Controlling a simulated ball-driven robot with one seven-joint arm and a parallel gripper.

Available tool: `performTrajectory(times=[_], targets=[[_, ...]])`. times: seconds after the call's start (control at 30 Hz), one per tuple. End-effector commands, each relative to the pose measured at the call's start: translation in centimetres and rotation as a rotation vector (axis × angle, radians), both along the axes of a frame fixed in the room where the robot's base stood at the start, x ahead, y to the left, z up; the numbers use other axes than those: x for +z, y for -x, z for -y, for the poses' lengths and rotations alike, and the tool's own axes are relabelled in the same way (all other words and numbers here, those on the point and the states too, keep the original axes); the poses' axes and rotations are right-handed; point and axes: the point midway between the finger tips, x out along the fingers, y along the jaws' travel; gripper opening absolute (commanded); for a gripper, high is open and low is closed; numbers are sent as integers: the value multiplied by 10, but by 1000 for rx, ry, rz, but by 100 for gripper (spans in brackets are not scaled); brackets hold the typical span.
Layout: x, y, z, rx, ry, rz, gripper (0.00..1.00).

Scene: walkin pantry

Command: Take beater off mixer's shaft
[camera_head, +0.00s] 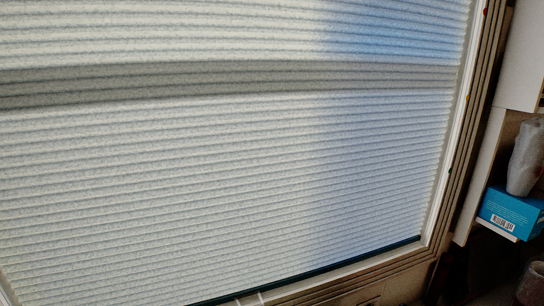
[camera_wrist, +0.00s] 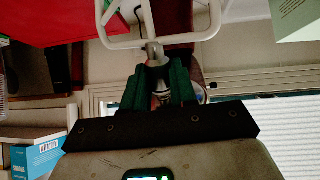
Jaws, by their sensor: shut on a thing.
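My gripper (camera_wrist: 158,72) has dark green fingers and shows in the wrist view. It is shut on the stem of the beater (camera_wrist: 148,25), a pale grey-white frame with a middle rod, which reaches past the fingertips to the top edge. The frame's upper part is cut off. No mixer or mixer's shaft can be made out in either view. A dark reddish shape lies partly hidden behind the fingers; I cannot tell what it is.
A pleated blind (camera_head: 200,170) fills most of the head view. At right, a blue box (camera_head: 512,212) bears a whitish wrapped object (camera_head: 526,158). In the wrist view, a large red surface (camera_wrist: 60,22) is at upper left and a pale green panel (camera_wrist: 296,18) at upper right.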

Motion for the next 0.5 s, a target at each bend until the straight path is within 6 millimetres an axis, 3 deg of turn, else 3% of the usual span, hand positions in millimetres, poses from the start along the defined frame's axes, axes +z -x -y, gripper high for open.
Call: performTrajectory(times=[0.5], targets=[[5, -4, -4, 7, -3, -3, 0]])
